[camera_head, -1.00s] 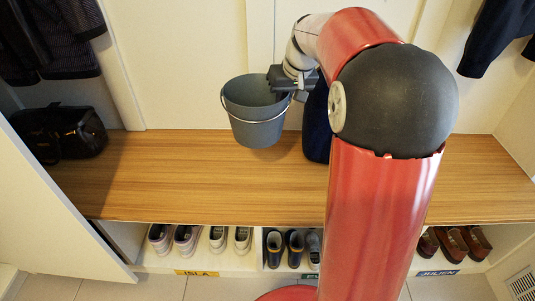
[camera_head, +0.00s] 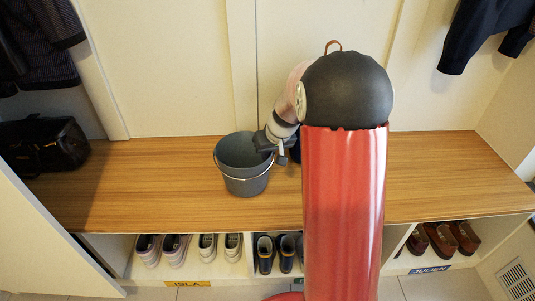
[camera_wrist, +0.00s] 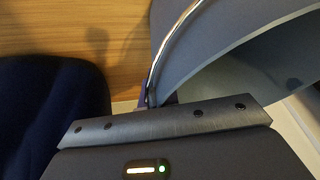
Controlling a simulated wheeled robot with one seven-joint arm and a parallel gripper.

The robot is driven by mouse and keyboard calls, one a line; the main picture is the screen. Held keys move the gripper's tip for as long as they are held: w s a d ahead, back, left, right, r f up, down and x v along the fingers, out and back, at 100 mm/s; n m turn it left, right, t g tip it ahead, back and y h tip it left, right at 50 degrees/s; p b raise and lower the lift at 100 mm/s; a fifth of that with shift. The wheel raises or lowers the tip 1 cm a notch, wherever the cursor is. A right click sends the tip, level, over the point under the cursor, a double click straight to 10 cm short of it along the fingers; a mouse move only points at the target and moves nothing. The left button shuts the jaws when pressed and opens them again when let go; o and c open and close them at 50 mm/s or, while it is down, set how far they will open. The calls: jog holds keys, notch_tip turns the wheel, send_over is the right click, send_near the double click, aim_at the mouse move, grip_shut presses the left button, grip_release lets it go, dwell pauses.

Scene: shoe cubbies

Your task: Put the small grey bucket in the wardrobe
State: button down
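The small grey bucket (camera_head: 243,170), with a thin wire handle, is upright over the wooden bench (camera_head: 140,190), near its middle. I cannot tell for sure whether its base touches the wood. My gripper (camera_head: 268,143) is at the bucket's right rim and looks shut on it. In the wrist view the bucket's grey wall (camera_wrist: 235,45) and handle wire pass right at the gripper's edge (camera_wrist: 160,120); the fingertips are mostly hidden. The bench stands between pale panels, with hanging clothes at both sides; I take this as the wardrobe.
A dark blue item (camera_wrist: 45,110) stands close beside my gripper, mostly hidden by my arm in the head view. A black bag (camera_head: 42,145) sits at the bench's left end. Shoes (camera_head: 162,248) fill cubbies below. A white panel (camera_head: 40,225) stands at left. The bench's right part is clear.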

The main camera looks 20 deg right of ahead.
jog(key=shift+f, duration=0.1)
jog(key=shift+f, duration=0.1)
jog(key=c, duration=1.7)
grip_release()
